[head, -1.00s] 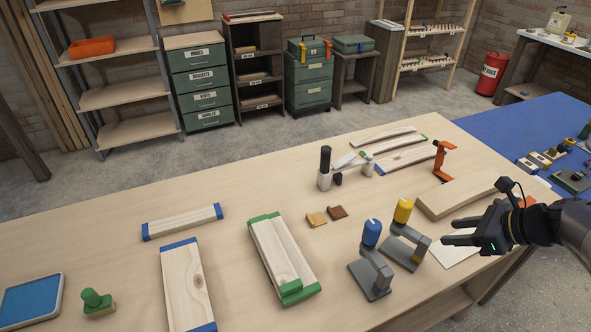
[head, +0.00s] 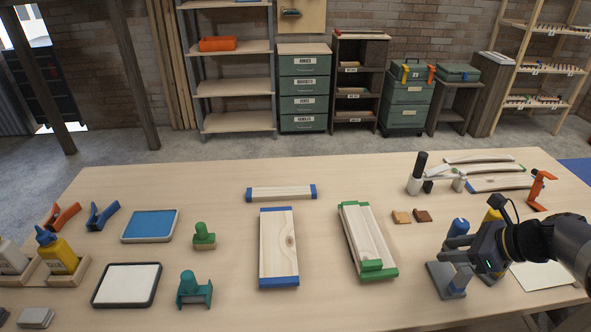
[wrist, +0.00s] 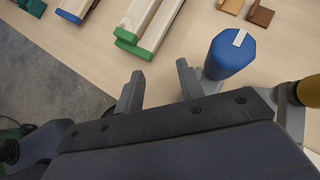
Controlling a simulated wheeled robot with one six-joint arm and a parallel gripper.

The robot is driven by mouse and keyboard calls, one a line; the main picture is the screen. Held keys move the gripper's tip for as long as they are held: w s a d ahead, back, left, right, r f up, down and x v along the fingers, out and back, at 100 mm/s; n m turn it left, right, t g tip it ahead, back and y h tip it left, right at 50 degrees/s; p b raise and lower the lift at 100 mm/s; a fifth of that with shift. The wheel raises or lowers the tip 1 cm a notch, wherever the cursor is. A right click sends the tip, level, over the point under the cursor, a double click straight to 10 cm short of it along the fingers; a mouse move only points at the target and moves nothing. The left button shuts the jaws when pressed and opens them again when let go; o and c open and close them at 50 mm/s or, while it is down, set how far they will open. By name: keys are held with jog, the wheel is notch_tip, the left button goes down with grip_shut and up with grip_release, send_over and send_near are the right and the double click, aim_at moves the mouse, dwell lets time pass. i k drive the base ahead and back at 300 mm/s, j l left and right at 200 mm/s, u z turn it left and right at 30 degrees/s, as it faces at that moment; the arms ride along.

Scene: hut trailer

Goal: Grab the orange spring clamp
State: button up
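The orange spring clamp (head: 62,215) lies on the far left of the workbench in the head view, beside a blue spring clamp (head: 102,215). My gripper (head: 447,250) is on the right side of the bench, far from the orange clamp. In the wrist view, my gripper (wrist: 158,88) has its two fingers apart with nothing between them. The orange clamp does not show in the wrist view.
Near my gripper stand a blue-topped tool (wrist: 230,55) and a yellow-topped one (head: 493,215). Glue bottles in a wooden holder (head: 75,275) stand near the orange clamp. Boards, a blue pad (head: 150,225) and stamps lie between. An orange upright tool (head: 540,190) stands far right.

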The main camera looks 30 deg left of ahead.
aim_at(55, 209)
jog(key=u, duration=0.45)
jog(key=i+u, duration=0.1)
jog(key=u, duration=0.35)
jog(key=l+u, duration=0.1)
jog(key=u, duration=0.8)
jog(key=l+u, duration=0.1)
jog(key=u, duration=0.35)
jog(key=l+u, duration=0.1)
jog(key=u, duration=0.4)
jog(key=i, duration=0.05)
